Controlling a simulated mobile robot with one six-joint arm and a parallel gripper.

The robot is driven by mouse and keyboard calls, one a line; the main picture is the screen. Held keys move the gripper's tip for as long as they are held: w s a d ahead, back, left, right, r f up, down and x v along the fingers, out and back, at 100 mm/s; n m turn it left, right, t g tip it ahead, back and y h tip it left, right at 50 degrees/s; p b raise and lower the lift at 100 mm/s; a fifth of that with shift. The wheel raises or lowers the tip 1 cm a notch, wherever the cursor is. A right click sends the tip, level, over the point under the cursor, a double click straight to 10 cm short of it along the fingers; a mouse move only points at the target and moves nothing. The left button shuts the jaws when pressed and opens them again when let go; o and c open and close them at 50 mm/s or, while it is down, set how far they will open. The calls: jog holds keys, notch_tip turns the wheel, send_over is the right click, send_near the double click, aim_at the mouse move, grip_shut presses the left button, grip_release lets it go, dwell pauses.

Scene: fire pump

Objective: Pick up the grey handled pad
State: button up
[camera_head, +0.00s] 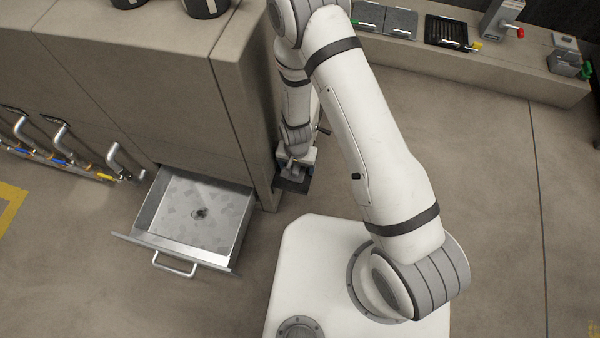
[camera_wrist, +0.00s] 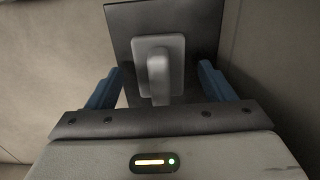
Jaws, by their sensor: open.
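The grey handled pad shows in the wrist view as a dark grey square plate (camera_wrist: 203,42) with a lighter grey block and handle (camera_wrist: 158,62) standing on it. My gripper (camera_wrist: 160,70) is open, with one blue finger on each side of the handle. I see gaps between both fingers and the handle. In the head view my gripper (camera_head: 296,160) is low beside the right side of the cabinet, with the dark plate (camera_head: 291,186) just beneath it. The pad's far underside and what it rests on are hidden.
The beige cabinet (camera_head: 150,90) stands close on the left of my gripper. Its metal drawer (camera_head: 175,213) is pulled open and holds a small dark thing. Handled pipes (camera_head: 60,140) line the left. A low counter (camera_head: 480,70) with several items is at the back right; floor there is clear.

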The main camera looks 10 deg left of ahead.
jog(key=shift+f, duration=0.3)
jog(key=c, duration=1)
